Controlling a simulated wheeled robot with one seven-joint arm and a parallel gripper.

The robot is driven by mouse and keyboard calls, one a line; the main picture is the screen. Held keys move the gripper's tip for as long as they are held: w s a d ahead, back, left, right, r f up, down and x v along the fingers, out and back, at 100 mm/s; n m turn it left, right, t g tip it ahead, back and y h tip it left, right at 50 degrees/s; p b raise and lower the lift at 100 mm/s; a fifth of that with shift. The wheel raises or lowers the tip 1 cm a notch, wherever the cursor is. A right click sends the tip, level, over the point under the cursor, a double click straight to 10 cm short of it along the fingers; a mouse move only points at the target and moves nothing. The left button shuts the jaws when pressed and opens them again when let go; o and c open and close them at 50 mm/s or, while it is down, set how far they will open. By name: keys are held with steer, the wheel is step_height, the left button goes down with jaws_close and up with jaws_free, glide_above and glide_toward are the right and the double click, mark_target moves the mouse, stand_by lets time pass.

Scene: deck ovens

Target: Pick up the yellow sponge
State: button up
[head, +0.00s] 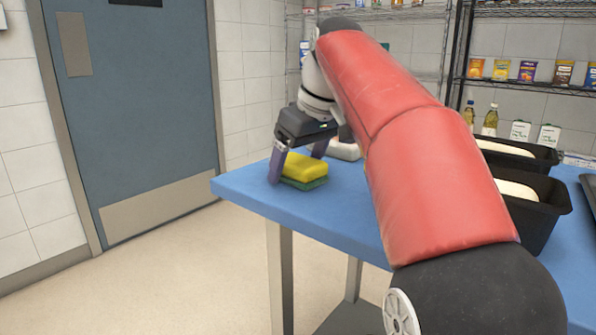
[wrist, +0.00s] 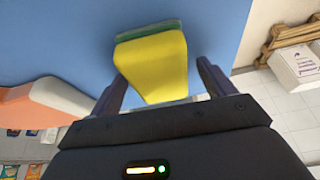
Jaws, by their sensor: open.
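The yellow sponge (head: 305,168) has a green underside and lies flat near the left corner of the blue table (head: 240,190). My gripper (head: 298,165) points down over it with its fingers spread, one on either side of the sponge. In the wrist view the sponge (wrist: 153,68) sits between the two dark fingers of my gripper (wrist: 160,85), with a gap visible on the right. Whether the left finger touches it I cannot tell. The gripper is open and holds nothing.
A pale object (head: 343,150) lies on the table just behind my gripper. Black pans of dough (head: 545,215) stand at the right. Bottles (head: 490,120) and cartons are at the back right, under wire shelves. The table's left edge is close to the sponge.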

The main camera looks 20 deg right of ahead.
mark_target(298, 159)
steer(key=shift+f, duration=0.2)
steer(key=c, duration=1.1)
steer(key=shift+o, duration=0.2)
steer(key=shift+r, duration=0.15)
step_height(298, 159, up, 10)
steer(key=p, duration=0.5)
steer(key=shift+r, duration=0.1)
